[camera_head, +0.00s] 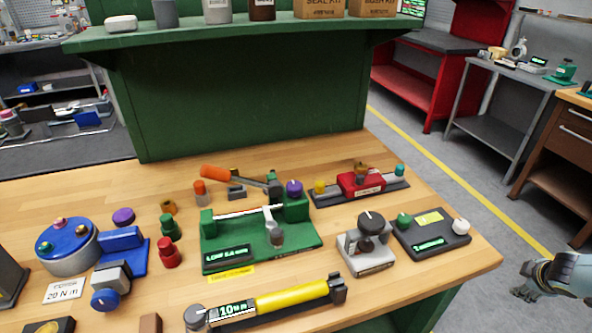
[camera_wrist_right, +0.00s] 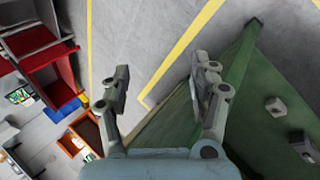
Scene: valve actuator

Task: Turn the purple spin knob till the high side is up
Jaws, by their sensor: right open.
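A purple knob (camera_head: 294,188) sits at the back right of the green test fixture (camera_head: 215,255) on the wooden bench. The fixture's display (camera_head: 228,255) starts with "LOW"; the rest is too small to read surely. A second purple round piece (camera_head: 123,217) sits further left, behind the blue block. My right gripper (camera_head: 524,281) is off the bench's right edge, far from the purple knob, open and empty. Its spread fingers also show in the right wrist view (camera_wrist_right: 163,85), with floor and green bench side beyond. My left gripper is not in view.
An orange-handled lever (camera_head: 228,174) rises behind the fixture. A red device (camera_head: 362,183), a grey block with a dark dial (camera_head: 366,258) and a dark control box (camera_head: 432,240) stand to the right. A yellow torque tool (camera_head: 292,298) lies in front. A green shelf (camera_head: 240,33) overhangs behind.

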